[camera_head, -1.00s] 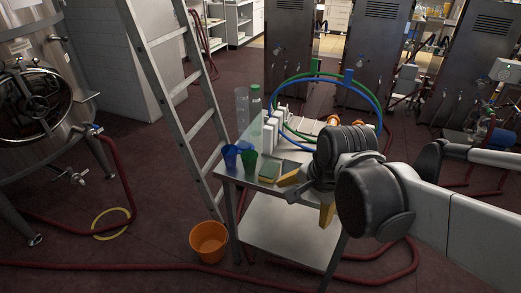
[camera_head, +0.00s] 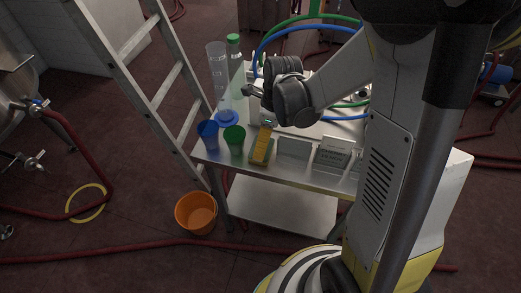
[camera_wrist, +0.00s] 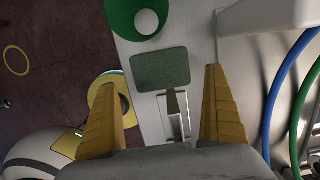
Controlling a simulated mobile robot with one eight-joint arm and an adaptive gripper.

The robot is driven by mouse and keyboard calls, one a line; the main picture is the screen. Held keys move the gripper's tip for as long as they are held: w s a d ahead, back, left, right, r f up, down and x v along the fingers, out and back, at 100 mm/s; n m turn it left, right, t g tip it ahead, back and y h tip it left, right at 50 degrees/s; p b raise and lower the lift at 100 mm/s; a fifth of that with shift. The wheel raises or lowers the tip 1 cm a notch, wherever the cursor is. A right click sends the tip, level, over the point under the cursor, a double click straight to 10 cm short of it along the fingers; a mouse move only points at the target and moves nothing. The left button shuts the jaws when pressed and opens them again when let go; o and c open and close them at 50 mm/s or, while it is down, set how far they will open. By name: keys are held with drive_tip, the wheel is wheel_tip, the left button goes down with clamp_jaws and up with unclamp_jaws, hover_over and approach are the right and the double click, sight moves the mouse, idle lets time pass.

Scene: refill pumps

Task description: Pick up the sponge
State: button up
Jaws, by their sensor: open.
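The sponge (camera_wrist: 160,68) shows as a dark green pad on the light tabletop in the wrist view. My gripper (camera_wrist: 159,80) is open and empty, with one yellow finger on each side below the sponge in the wrist view. The sponge sits between the fingertip lines, apart from both fingers. I cannot tell the height of the fingertips above the table.
A green cup (camera_head: 234,140) and a blue cup (camera_head: 208,134) stand left of the sponge on the metal table (camera_head: 285,172). Clear cylinders (camera_head: 217,75) stand behind. A small sign (camera_head: 332,155) is to the right. A ladder (camera_head: 150,85) and orange bucket (camera_head: 196,212) are at left.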

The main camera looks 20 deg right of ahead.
drive_tip(key=f+b, duration=0.2)
drive_tip(key=f, duration=0.1)
drive_tip(key=f+b, duration=0.1)
drive_tip(key=f, duration=0.1)
drive_tip(key=shift+w+a, duration=0.35)
drive_tip(key=c, duration=0.6)
wheel_tip(320, 180, up, 10)
drive_tip(key=p, duration=0.4)
drive_tip(key=shift+p, duration=0.4)
drive_tip(key=c, duration=0.3)
